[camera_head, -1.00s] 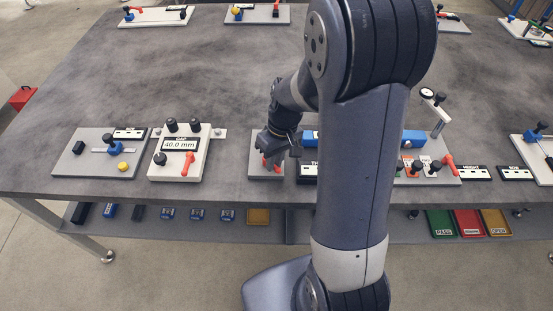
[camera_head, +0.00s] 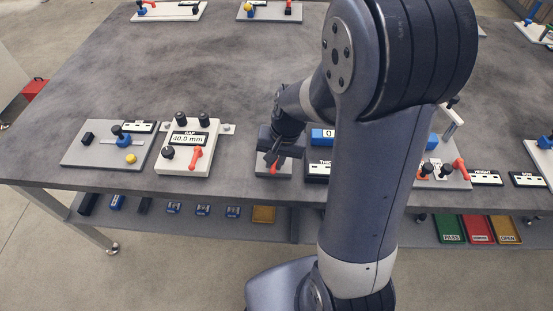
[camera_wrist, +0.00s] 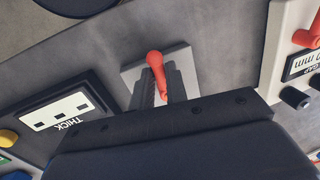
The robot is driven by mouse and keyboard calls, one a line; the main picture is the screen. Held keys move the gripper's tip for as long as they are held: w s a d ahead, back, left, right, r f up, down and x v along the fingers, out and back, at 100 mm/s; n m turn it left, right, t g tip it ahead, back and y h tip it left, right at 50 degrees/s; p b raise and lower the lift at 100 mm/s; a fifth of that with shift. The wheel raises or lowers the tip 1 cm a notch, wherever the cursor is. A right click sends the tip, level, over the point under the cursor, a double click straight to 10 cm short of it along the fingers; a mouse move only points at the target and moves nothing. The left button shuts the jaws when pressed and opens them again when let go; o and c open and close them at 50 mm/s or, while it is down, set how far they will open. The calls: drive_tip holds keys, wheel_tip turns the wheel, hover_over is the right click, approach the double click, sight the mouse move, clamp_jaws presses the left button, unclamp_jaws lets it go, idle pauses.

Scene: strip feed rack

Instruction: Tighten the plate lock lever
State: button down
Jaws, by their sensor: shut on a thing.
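The red lever (camera_wrist: 155,62) stands on a small light-grey plate (camera_wrist: 181,60) in the wrist view. My gripper (camera_wrist: 160,88) has its two dark fingers on either side of the lever's red handle and is shut on it. In the head view my gripper (camera_head: 274,158) is low over the same small plate (camera_head: 262,171), near the bench's front edge. Only a little of the red lever (camera_head: 273,169) shows there below the fingers. The lever's pivot is hard to make out.
To the left stands a white GAP unit (camera_head: 188,150) reading 40.0 mm, with black knobs and its own red lever (camera_head: 196,158). A THICK label block (camera_wrist: 65,113) lies close beside the small plate. My arm hides part of the bench to the right.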

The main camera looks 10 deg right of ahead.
idle(0.5)
drive_tip(key=c, duration=1.4)
unclamp_jaws()
drive_tip(key=shift+r, duration=0.15)
wheel_tip(320, 180, up, 10)
drive_tip(key=d, duration=0.2)
drive_tip(key=shift+s+r, duration=0.2)
drive_tip(key=shift+s, duration=0.2)
drive_tip(key=shift+f, duration=0.1)
drive_tip(key=f, duration=0.3)
drive_tip(key=a+f, duration=0.1)
drive_tip(key=f, duration=0.3)
drive_tip(key=a+f, duration=0.1)
drive_tip(key=f, duration=0.2)
drive_tip(key=shift+w+f, duration=0.3)
drive_tip(key=shift+w, duration=0.1)
drive_tip(key=shift+r, duration=0.1)
